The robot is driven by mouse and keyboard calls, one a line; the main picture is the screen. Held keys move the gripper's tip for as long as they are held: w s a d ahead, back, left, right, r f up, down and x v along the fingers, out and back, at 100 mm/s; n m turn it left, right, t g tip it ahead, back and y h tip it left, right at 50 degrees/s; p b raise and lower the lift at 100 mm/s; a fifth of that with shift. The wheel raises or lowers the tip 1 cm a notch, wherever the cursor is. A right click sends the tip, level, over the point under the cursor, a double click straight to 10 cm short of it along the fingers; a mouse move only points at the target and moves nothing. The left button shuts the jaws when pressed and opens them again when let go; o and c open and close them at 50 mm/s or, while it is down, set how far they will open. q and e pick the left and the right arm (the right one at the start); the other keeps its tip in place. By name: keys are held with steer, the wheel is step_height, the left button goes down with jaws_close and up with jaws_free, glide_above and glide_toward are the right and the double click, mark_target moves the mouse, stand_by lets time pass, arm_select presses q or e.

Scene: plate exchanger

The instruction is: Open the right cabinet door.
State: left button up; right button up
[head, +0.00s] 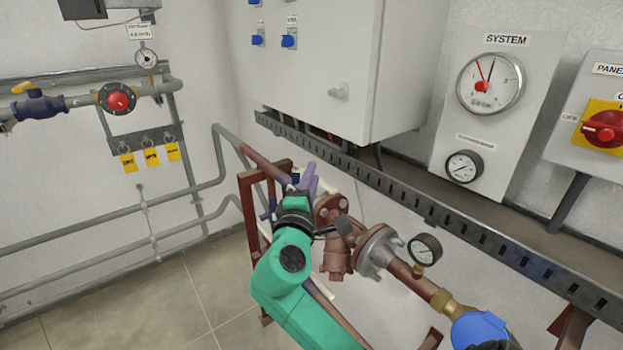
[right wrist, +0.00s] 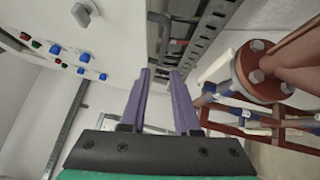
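The light grey wall cabinet (head: 320,50) is at the top middle of the head view, and its front looks closed. A pale handle (head: 340,92) sits low on the right part of that front. It also shows at the upper left of the right wrist view (right wrist: 82,12). My right gripper (head: 308,178), with purple fingers, is below the cabinet and clear of the handle. In the right wrist view its fingers (right wrist: 163,74) are spread with nothing between them. My left gripper is in neither view.
A slotted metal tray (head: 400,195) runs below the cabinet. Brown flanged piping (head: 335,260) and a small gauge (head: 424,250) are close to my right arm. A gauge panel (head: 495,110) and a red rotary switch (head: 604,128) are to the right.

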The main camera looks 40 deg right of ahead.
steer(key=shift+w, duration=0.15)
steer(key=b+v, duration=0.5)
steer(key=v, duration=0.9)
steer(key=shift+s+a, duration=0.15)
steer(key=shift+s, duration=0.05)
steer(key=shift+f, duration=0.1)
